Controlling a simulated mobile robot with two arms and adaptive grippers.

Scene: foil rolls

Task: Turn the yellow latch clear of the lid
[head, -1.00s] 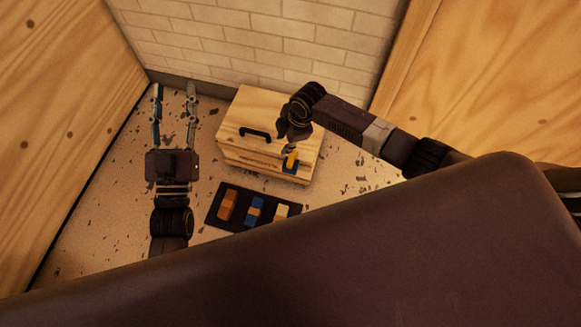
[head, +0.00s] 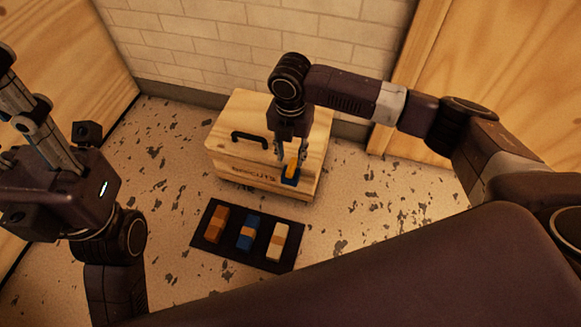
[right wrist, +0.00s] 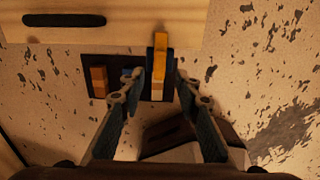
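The wooden box (head: 235,165) stands by the brick wall, with a black handle (head: 250,138) on its lid (head: 262,115). The yellow latch (head: 291,169) sits on a blue mount at the box's front right. It also shows in the right wrist view (right wrist: 160,52), pointing away from the camera. My right gripper (head: 283,157) reaches down at the latch. In the right wrist view its two fingers (right wrist: 157,82) are apart, one on each side of the latch; contact is unclear. My left gripper (head: 40,125) is raised at the left edge, empty, partly out of view, its visible finger spread.
Wooden panels stand left and right. The speckled surface (head: 165,190) left of the box is clear.

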